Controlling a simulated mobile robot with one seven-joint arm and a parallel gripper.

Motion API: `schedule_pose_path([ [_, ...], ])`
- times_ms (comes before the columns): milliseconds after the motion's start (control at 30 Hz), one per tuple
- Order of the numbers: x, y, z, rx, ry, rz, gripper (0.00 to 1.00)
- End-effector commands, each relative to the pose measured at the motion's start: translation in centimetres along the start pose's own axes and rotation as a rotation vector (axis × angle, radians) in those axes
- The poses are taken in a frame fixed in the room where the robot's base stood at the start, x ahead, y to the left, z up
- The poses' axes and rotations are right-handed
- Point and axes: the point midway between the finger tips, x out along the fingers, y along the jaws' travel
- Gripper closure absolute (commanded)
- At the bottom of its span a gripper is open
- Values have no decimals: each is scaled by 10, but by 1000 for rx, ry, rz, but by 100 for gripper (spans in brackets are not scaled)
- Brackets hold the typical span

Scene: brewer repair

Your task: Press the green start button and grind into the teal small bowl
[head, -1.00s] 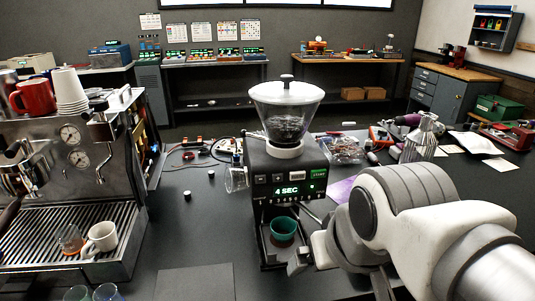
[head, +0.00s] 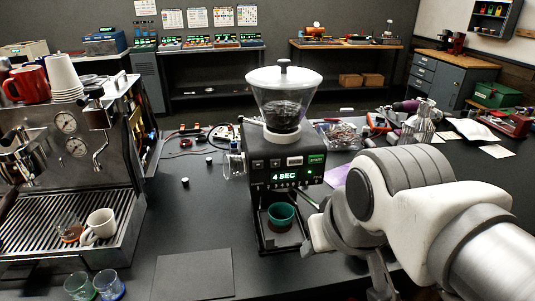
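The coffee grinder (head: 270,152) stands on the dark bench in the middle, with beans in its clear hopper (head: 283,100). Its display (head: 284,176) reads "4 SEC". The green start button (head: 317,159) is at the upper right of its front panel. The teal small bowl (head: 281,215) sits upright on the grinder's base under the outlet; I cannot tell what is inside it. My gripper (head: 312,222) is just right of the bowl, low beside the grinder, partly hidden behind my own wrist. Its fingers are not clear enough to show their opening.
An espresso machine (head: 75,160) with a white cup (head: 100,224) on its tray stands at left. Two small glasses (head: 109,284) and a dark mat (head: 193,274) lie in front. Tools, a metal flask (head: 417,122) and papers crowd the bench behind my arm.

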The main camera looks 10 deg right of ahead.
Motion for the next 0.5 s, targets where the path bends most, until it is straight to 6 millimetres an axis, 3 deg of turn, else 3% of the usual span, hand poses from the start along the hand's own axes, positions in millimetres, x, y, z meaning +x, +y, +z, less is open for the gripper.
schedule_pose_path([
  [33,0,0,0,0,0,0,74],
  [200,0,0,0,0,0,0,100],
  [500,0,0,0,0,0,0,100],
])
